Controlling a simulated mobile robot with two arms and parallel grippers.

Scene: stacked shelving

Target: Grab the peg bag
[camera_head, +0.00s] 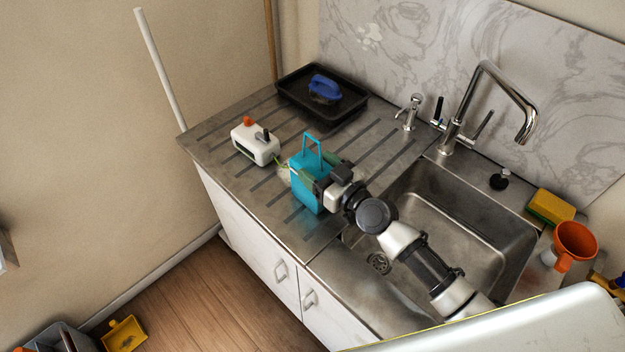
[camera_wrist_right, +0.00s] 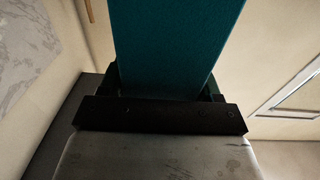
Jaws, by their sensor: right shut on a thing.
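The peg bag (camera_head: 308,184) is a teal bag with a looped handle on top. It stands upright on or just above the ribbed drainboard, left of the sink, in the head view. My right gripper (camera_head: 318,182) reaches it from the right and is shut on it. In the right wrist view the teal bag (camera_wrist_right: 175,45) fills the space between the dark fingers (camera_wrist_right: 165,95). The bag's underside and any contact with the counter are hard to tell. My left gripper is not in view.
A white device with an orange knob (camera_head: 255,143) stands left of the bag. A black tray (camera_head: 345,108) with a blue-handled brush (camera_head: 324,88) lies behind. The sink basin (camera_head: 460,225), faucet (camera_head: 487,75), sponge (camera_head: 550,207) and orange funnel (camera_head: 576,241) are to the right.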

